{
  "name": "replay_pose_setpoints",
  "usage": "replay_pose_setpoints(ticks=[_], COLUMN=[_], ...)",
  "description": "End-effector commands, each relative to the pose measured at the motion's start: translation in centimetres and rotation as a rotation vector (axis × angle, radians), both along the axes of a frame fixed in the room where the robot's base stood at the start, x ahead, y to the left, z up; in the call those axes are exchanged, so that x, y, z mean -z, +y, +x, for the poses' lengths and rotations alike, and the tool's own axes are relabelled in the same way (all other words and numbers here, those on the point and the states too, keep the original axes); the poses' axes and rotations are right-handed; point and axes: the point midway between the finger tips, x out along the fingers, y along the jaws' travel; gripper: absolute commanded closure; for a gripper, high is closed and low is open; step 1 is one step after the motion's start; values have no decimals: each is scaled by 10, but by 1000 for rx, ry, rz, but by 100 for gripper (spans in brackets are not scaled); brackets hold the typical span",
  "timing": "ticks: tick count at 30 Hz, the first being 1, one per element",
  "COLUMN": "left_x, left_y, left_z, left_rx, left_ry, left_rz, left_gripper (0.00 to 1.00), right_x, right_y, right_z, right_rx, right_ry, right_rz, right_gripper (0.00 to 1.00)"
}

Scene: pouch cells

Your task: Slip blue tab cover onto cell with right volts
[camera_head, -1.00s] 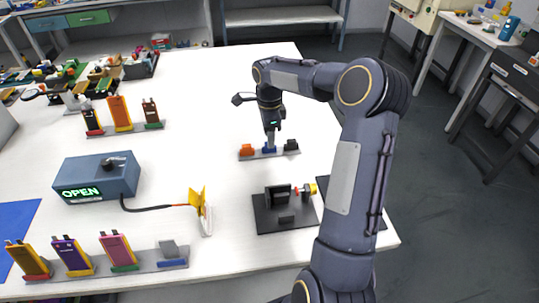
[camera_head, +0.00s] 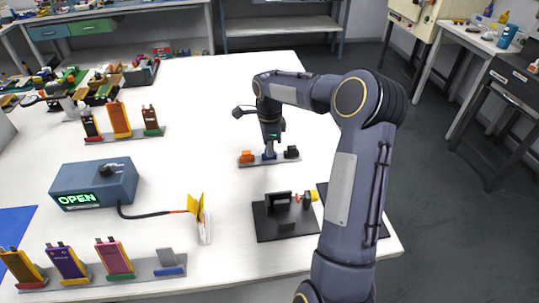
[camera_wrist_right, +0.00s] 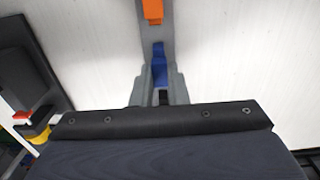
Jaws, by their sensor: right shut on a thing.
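The blue tab cover (camera_head: 269,156) sits at the middle of a grey strip (camera_head: 257,163), between an orange cover (camera_head: 246,156) and a black one (camera_head: 291,152). My right gripper (camera_head: 270,148) points down and is shut on the blue cover. In the right wrist view, the blue cover (camera_wrist_right: 159,66) lies between the fingers (camera_wrist_right: 160,80), with the orange cover (camera_wrist_right: 153,11) beyond. Cells stand in a front rack (camera_head: 90,282): orange (camera_head: 20,267), purple (camera_head: 68,262) and pink (camera_head: 114,257). A blue-based rack place (camera_head: 167,258) holds no coloured cell. My left gripper is not visible.
A blue-grey meter (camera_head: 95,183) reads "OPEN" and is cabled to a yellow holder (camera_head: 196,208) with a pale thin piece beside it. A black fixture (camera_head: 287,222) stands near the front right. A back rack (camera_head: 135,136) holds more cells. White table between is clear.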

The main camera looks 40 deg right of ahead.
Motion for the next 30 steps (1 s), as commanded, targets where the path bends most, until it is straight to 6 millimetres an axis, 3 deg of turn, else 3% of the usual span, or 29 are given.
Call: replay_pose_setpoints(ticks=[30], left_x=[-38], left_y=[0], left_z=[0], left_rx=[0], left_ry=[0], left_rz=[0], left_gripper=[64], right_x=[-50], right_y=[0], right_z=[0], right_rx=[0], right_ry=[0], right_rz=[-1], right_gripper=[95])
